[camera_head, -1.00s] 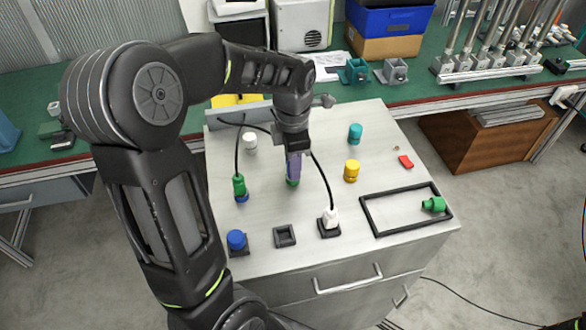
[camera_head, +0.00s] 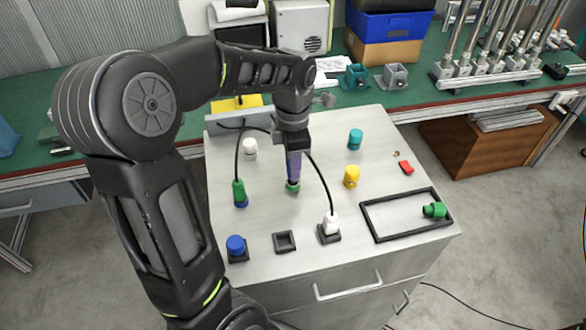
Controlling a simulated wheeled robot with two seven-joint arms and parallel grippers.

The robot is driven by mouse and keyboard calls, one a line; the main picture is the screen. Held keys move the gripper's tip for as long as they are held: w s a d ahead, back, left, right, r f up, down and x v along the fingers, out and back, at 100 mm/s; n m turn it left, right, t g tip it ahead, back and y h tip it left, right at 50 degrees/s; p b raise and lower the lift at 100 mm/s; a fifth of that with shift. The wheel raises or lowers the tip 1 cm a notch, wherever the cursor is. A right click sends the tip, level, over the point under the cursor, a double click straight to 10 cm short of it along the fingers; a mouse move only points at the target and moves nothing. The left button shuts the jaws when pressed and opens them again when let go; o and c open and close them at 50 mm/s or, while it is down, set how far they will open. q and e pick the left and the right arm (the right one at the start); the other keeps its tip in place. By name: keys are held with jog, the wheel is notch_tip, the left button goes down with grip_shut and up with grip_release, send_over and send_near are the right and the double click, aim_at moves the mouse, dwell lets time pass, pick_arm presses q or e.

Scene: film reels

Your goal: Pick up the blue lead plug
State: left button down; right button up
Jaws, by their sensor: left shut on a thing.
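My left gripper (camera_head: 293,153) reaches down over the middle of the grey panel. It is shut around an upright blue-violet piece, apparently the blue lead plug (camera_head: 293,168), which the jaws partly hide. A green ring (camera_head: 292,187) shows at the plug's lower end, at the panel surface; I see no clear gap there. A black cable passes behind the gripper, and I cannot tell whether a lead runs to the held plug. My right gripper is not in view.
A green plug (camera_head: 239,190) with a cable stands left, a white plug (camera_head: 331,222) front right. Blue (camera_head: 235,243), white (camera_head: 250,147), teal (camera_head: 355,138) and yellow (camera_head: 351,175) knobs stand around. A black frame (camera_head: 372,222) borders a loose green plug (camera_head: 434,209).

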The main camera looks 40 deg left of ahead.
pick_arm(q)
notch_tip(320, 180, up, 8)
jog(key=shift+r+b, duration=0.1)
jog(key=shift+b, duration=0.35)
dwell(0.3)
